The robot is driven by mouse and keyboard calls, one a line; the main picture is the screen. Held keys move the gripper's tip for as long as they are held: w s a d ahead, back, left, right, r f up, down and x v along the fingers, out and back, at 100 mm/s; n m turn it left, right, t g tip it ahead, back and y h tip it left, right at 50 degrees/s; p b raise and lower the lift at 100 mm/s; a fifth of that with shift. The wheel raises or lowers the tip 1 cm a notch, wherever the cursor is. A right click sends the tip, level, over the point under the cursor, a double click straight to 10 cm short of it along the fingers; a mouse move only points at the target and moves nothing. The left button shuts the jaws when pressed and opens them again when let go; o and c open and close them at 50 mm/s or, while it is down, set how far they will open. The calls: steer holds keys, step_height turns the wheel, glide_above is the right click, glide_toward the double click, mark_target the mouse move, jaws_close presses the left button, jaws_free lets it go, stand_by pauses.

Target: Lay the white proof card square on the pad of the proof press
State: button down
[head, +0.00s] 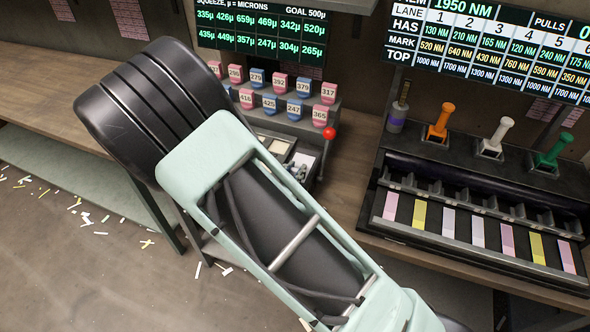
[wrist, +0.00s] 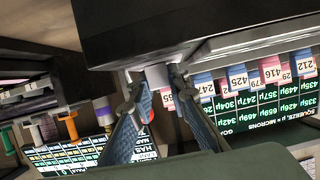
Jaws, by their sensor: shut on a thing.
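My gripper (wrist: 155,82) shows in the wrist view, which is upside down. Its two blue-padded fingers are shut on a small grey piece (wrist: 157,75) in front of a large dark body. I cannot tell whether this piece belongs to the white proof card. In the head view my arm hides the gripper. A dark device with a red-knobbed lever (head: 329,133), which looks like the proof press, stands right of my arm. A cream panel (head: 277,147) and small pale pieces (head: 301,164) show on it; I cannot make out the card or pad for certain.
Numbered pink and blue rolls (head: 292,111) stand on a stepped rack behind the device. A lane machine (head: 470,215) with coloured strips and orange, white and green levers stands at right. Screens (head: 262,32) hang above. Paper scraps (head: 85,218) litter the floor at left.

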steer(key=c, duration=1.5)
jaws_free()
steer(key=shift+s, duration=0.1)
steer(key=shift+b+v, duration=0.3)
steer(key=shift+v, duration=2.6)
